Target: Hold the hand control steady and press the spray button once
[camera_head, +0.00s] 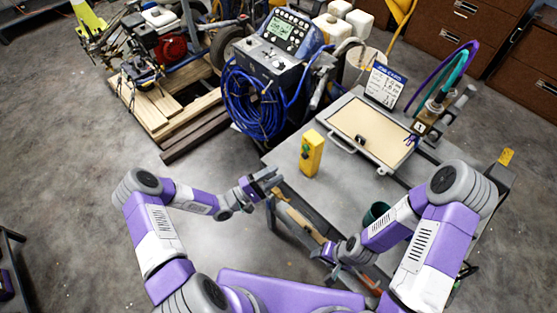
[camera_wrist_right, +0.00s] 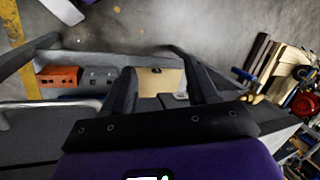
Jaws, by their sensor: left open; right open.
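The hand control (camera_head: 311,153) is a yellow upright box standing on the grey table, left of the framed panel. A small greenish button and a dark spot show on its side, too small to tell apart surely. My left gripper (camera_head: 268,183) is open and empty, left of the hand control and apart from it, near the table's left edge. My right gripper (camera_head: 328,254) is open and empty at the table's near edge, below the hand control in the head view. Its two dark fingers (camera_wrist_right: 165,90) show spread in the right wrist view. The hand control does not show there.
A tan framed panel (camera_head: 371,135) with a handle lies on the grey table (camera_head: 285,155). A price card (camera_head: 384,84) and a hose fitting (camera_head: 432,107) stand behind it. A dark green cup (camera_head: 376,213) is near my right arm. The striper with blue hose (camera_head: 252,103) stands beyond.

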